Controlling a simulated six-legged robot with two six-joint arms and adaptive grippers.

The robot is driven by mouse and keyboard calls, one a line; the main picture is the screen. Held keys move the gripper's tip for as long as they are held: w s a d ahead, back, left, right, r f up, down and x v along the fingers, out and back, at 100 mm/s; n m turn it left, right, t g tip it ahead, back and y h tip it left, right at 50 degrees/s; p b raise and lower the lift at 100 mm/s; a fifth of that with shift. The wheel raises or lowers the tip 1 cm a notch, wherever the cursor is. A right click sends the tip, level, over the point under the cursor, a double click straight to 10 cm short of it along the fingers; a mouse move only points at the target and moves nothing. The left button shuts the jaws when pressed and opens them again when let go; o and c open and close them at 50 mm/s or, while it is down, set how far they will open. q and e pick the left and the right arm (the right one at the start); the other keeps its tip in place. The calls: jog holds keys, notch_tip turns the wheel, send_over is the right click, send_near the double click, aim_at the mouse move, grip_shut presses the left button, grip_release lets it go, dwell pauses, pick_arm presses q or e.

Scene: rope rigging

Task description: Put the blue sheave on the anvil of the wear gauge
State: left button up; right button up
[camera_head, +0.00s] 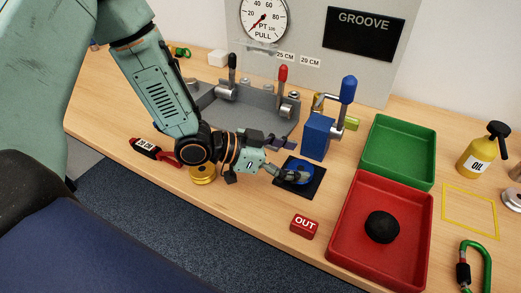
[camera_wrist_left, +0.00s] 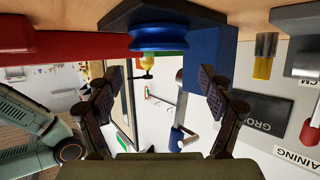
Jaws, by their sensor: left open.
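The blue sheave (camera_head: 299,171) lies flat on a black square pad (camera_head: 312,190), in front of the blue wear gauge body (camera_head: 317,137). The gauge has a lever with a blue ball (camera_head: 348,89). My left gripper (camera_head: 287,173) is open at the sheave, and its fingers partly hide it. In the inverted left wrist view, the sheave (camera_wrist_left: 158,36) sits against the dark pad (camera_wrist_left: 165,13), beside the blue gauge body (camera_wrist_left: 212,52). The open left fingers (camera_wrist_left: 158,95) stand apart with the sheave beyond them. I cannot tell a separate anvil from the pad. My right gripper is not in view.
A red tray (camera_head: 340,262) with a black lump and a green tray (camera_head: 399,126) stand to the right. A red OUT block (camera_head: 304,226) lies in front. A grey fixture (camera_head: 245,112) with levers stands behind my gripper. A yellow sheave (camera_head: 203,176) lies near the front edge.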

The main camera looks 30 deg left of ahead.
pick_arm(q)
jog(key=p+v, duration=0.2)
jog(key=v, duration=0.3)
jog(key=shift+a+r, duration=0.2)
jog(key=p+v, duration=0.5)
jog(key=shift+s+a, duration=0.2)
jog(key=shift+s, duration=0.05)
